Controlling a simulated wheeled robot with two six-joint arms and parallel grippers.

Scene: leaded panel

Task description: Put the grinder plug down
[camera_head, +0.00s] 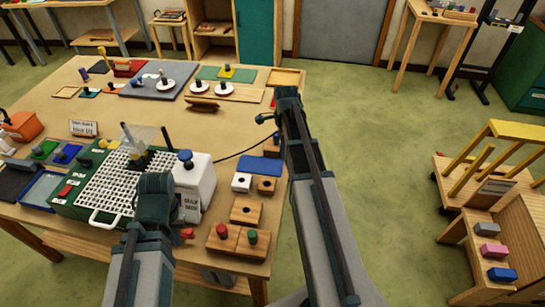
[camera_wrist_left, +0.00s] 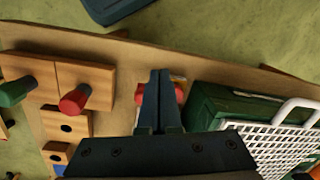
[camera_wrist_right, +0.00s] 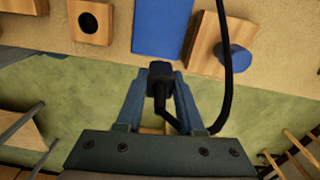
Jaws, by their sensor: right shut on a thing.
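The grinder plug (camera_wrist_right: 160,76) is black, with a black cord bending away from it. My right gripper (camera_wrist_right: 158,82) is shut on it, with a finger on each side. In the right wrist view the plug shows against the green floor, just off the table edge. The head view shows my right gripper (camera_head: 266,118) by the table's right edge; the plug is too small to make out there. The cord (camera_head: 238,151) runs toward the grinder (camera_head: 118,172), a green box with a white grid top. My left gripper (camera_wrist_left: 160,78) is shut, in front of a red part (camera_wrist_left: 179,93) near the table's front edge.
A white labelled container (camera_head: 195,182) with a dark knob stands beside the grinder. Wooden blocks (camera_head: 246,210) and a blue pad (camera_head: 260,166) lie along the table's (camera_head: 225,115) right side. The floor right of the table is clear up to a wooden stand (camera_head: 497,220).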

